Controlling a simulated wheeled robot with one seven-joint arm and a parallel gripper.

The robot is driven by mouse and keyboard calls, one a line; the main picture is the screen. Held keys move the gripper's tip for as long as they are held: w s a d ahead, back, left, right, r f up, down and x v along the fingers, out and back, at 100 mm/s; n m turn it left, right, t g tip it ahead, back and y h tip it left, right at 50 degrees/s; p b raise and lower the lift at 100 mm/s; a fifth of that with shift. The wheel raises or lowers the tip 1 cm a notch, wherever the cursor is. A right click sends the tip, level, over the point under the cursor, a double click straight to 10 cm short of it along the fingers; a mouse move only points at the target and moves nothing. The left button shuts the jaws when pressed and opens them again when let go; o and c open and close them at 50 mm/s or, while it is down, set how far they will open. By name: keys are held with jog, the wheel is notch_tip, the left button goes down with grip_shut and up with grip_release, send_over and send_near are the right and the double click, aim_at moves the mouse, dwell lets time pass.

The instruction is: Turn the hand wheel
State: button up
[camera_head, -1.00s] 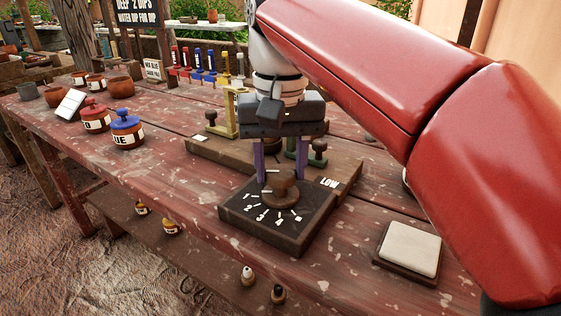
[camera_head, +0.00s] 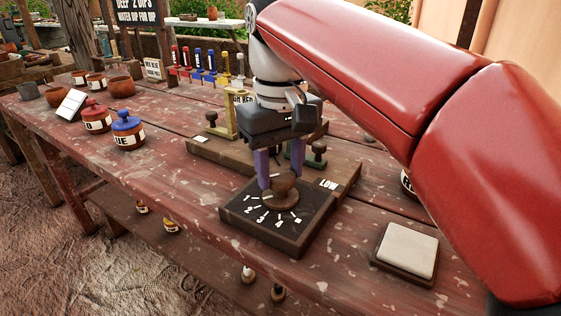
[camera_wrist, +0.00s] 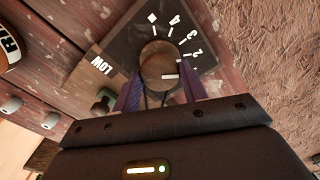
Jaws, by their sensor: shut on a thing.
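The hand wheel (camera_head: 283,199) is a round brown knob on a dark square dial plate (camera_head: 240,218) marked with white numbers and ticks. My gripper (camera_head: 280,181) points down over the plate, with its purple fingers on either side of the knob's raised part. It is shut on the hand wheel. In the wrist view, the hand wheel (camera_wrist: 158,66) lies between the fingertips (camera_wrist: 160,88). A short white mark on its top points right, towards the low-number side of the dial. The numbers 2, 3 and 4 show there. The fingers partly hide the knob in the head view.
A wooden board labelled LOW (camera_head: 327,184) lies behind the dial, with small knobbed posts on it. A pale square pad (camera_head: 408,250) lies to the right. Red (camera_head: 95,118) and blue (camera_head: 127,132) lidded jars stand at the left. The table left of the dial is clear.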

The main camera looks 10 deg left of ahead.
jog(key=n, duration=0.5)
jog(key=shift+n, duration=0.3)
jog(key=n, duration=1.3)
jog(key=shift+n, duration=0.4)
jog(key=shift+r, duration=0.1)
jog(key=o, duration=1)
jog(key=shift+c, duration=0.2)
